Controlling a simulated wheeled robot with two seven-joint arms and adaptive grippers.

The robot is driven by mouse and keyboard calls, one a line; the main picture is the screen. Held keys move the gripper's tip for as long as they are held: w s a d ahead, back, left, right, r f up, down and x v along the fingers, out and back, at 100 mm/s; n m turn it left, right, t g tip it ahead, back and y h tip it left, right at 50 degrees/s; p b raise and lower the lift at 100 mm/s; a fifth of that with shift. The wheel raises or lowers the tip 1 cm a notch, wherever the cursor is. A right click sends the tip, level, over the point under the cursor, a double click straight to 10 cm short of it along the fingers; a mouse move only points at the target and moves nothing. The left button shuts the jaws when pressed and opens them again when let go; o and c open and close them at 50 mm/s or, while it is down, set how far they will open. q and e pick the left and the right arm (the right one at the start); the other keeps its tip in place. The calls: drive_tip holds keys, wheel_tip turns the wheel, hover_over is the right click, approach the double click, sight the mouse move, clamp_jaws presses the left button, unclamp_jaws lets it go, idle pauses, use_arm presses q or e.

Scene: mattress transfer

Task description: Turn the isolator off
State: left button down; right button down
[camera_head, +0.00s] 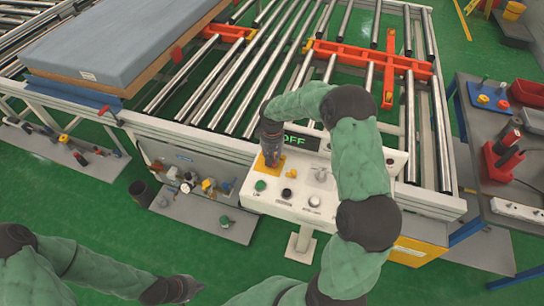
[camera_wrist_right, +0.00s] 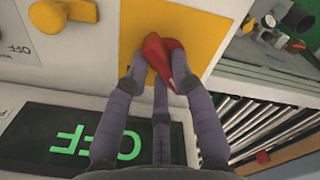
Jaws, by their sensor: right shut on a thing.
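The isolator (camera_wrist_right: 155,58) is a red rotary handle on a yellow plate (camera_wrist_right: 187,16), mounted on the white control panel (camera_head: 262,206). My right gripper (camera_wrist_right: 158,78) is shut on the red handle, with its grey fingers around it. In the head view my right gripper (camera_head: 271,150) reaches down onto the yellow plate at the panel's left part and hides most of the handle. A display (camera_wrist_right: 88,143) beside it reads OFF in green. My left gripper (camera_head: 180,290) hangs low at the bottom left, empty, away from the panel; its finger opening is unclear.
Green, black and white buttons line the panel's front. A roller conveyor (camera_head: 225,85) with orange parts lies behind, carrying a blue-grey mattress (camera_head: 125,40) at the left. A tool table (camera_head: 500,160) stands at the right. Green floor is open at the lower left.

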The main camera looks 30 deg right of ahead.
idle(0.4)
drive_tip(key=c, duration=1)
unclamp_jaws()
drive_tip(key=shift+c, duration=0.2)
wheel_tip(320, 180, up, 12)
